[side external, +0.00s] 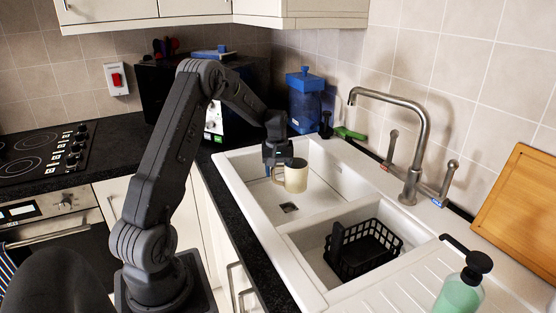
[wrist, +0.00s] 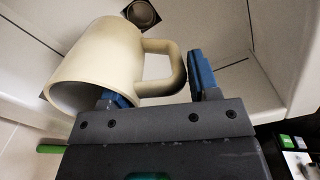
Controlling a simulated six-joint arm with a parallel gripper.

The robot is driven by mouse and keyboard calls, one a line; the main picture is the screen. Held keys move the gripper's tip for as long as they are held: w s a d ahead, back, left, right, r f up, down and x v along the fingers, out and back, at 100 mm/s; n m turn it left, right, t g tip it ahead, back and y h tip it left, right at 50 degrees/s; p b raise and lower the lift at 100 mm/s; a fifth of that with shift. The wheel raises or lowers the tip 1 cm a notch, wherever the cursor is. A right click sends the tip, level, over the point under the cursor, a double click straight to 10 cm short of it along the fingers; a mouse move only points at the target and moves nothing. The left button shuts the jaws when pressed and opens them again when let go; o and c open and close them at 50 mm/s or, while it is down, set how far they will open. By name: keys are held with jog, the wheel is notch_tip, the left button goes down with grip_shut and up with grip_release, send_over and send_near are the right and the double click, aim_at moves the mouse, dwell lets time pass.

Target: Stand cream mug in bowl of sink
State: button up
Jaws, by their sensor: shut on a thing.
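The cream mug (side external: 296,178) is upright in my gripper (side external: 274,163), over or inside the far bowl of the white sink (side external: 247,185). In the wrist view, the cream mug (wrist: 98,62) has its rim towards the lower left and its handle between the blue fingers of my gripper (wrist: 160,86). The gripper is shut on the mug at its handle side. Part of the left finger is hidden by the mug. I cannot tell whether the mug's base touches the bowl floor. The drain (side external: 289,208) shows below it.
A black basket (side external: 362,250) sits in the near bowl. The tap (side external: 418,140) rises behind the sink. A blue-lidded container (side external: 306,100) and green object (side external: 350,133) stand at the back. A soap bottle (side external: 459,292) and wooden board (side external: 520,205) are at right.

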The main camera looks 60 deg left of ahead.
jog(key=shift+f, duration=3.8)
jog(key=shift+f, duration=0.6)
jog(key=o, duration=1.4)
notch_tip(320, 180, up, 24)
jog(key=shift+s, duration=0.1)
